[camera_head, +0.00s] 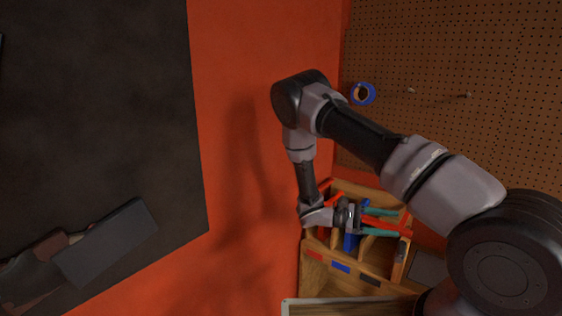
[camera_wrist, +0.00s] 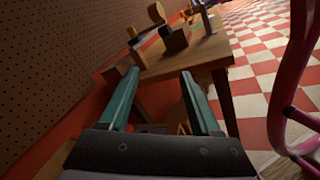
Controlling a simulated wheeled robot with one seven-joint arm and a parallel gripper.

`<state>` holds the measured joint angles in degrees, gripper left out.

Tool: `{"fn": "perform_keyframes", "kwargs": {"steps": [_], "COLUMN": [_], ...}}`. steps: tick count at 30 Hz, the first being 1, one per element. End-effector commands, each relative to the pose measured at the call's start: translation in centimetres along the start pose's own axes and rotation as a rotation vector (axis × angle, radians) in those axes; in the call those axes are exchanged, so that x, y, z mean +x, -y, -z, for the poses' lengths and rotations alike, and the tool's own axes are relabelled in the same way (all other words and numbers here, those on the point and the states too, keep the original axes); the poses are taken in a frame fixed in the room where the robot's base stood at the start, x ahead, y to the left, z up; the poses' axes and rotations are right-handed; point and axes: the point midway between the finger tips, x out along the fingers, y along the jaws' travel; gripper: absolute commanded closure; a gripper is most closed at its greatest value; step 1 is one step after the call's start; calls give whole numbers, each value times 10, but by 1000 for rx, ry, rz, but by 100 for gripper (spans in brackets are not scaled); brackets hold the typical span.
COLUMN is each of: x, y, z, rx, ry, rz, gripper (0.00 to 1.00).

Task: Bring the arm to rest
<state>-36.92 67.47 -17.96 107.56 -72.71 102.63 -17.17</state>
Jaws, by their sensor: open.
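My arm reaches from the lower right of the head view, bends at an elbow near the middle and comes down over a wooden tool holder (camera_head: 345,272). My gripper (camera_head: 388,222) is near the holder's upper part, its two green fingers pointing right. Whether it touches the holder cannot be told from this view. In the wrist view my gripper (camera_wrist: 160,95) shows its two green fingers spread apart, with nothing held between them. Beyond the fingertips is a wooden table (camera_wrist: 185,60).
The holder has compartments with red-handled and blue items. A pegboard (camera_head: 450,80) carries a blue tape roll (camera_head: 363,94). A dark panel (camera_head: 95,110) is at left. The wrist view shows a checkered floor (camera_wrist: 260,60) and a pink curved frame (camera_wrist: 287,90) at right.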

Motion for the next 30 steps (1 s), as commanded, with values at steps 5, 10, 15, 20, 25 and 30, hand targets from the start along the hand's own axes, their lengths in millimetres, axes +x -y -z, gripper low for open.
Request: {"fn": "perform_keyframes", "kwargs": {"steps": [5, 10, 15, 20, 25, 30], "x": [0, -1, -4, -6, -8, -9], "y": [-16, -26, -36, -44, -51, -56], "z": [-46, -89, -133, -176, -224, -272], "rx": [66, 145, 242, 350, 484, 635], "ry": [-150, -296, -448, -597, -759, -926], "rz": [276, 517, 739, 934, 1120, 1284], "gripper": [36, 36, 36, 36, 36, 36]}}
